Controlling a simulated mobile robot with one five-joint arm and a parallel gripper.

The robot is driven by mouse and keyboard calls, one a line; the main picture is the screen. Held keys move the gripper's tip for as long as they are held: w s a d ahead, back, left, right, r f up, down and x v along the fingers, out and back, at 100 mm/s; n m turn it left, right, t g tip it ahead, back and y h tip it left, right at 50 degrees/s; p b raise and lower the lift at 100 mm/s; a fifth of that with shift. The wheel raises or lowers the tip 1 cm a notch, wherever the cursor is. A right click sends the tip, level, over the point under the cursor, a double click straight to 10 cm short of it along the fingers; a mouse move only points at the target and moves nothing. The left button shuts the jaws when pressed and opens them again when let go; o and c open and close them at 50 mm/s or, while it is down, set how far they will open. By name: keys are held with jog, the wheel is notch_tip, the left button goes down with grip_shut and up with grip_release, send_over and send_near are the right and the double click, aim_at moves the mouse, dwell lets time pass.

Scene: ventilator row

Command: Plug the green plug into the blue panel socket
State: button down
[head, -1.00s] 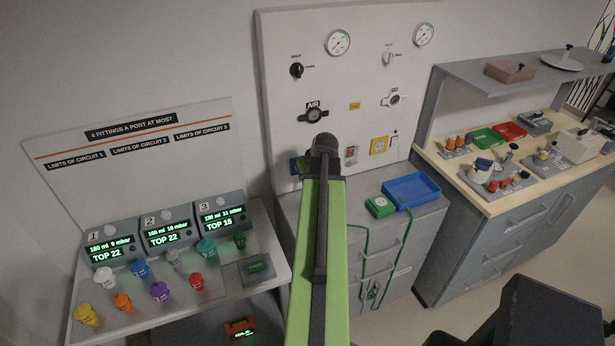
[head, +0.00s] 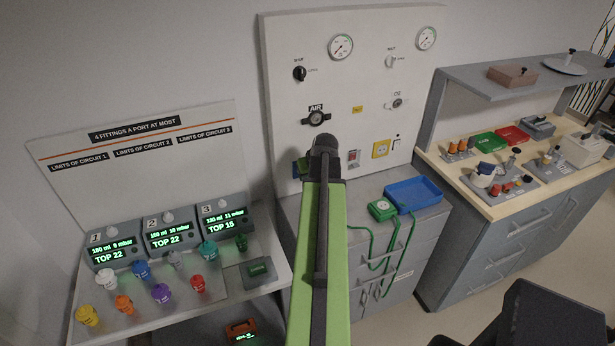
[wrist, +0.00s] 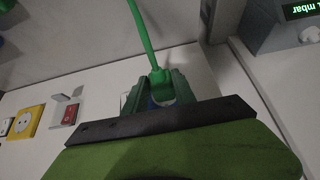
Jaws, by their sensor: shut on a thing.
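My gripper (wrist: 158,92) is shut on the green plug (wrist: 162,78), whose green cord runs up out of the wrist view. A bit of blue, likely the blue panel socket (wrist: 168,103), shows just behind the plug between the fingers. Whether the plug is in the socket or just in front of it, I cannot tell. In the head view, the arm hides most of the gripper and plug; a sliver of the blue socket (head: 296,170) shows low on the white panel, left of the arm's end.
A yellow socket (head: 381,149) and a red switch (head: 353,158) sit right of the arm on the panel. The green box (head: 381,210) and blue tray (head: 413,193) stand on the grey cabinet. A ventilator shelf with coloured fittings lies left.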

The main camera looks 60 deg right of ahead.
jog(key=shift+w+d, duration=0.1)
dwell(0.3)
jog(key=c, duration=1)
grip_release()
jog(key=shift+o, duration=0.3)
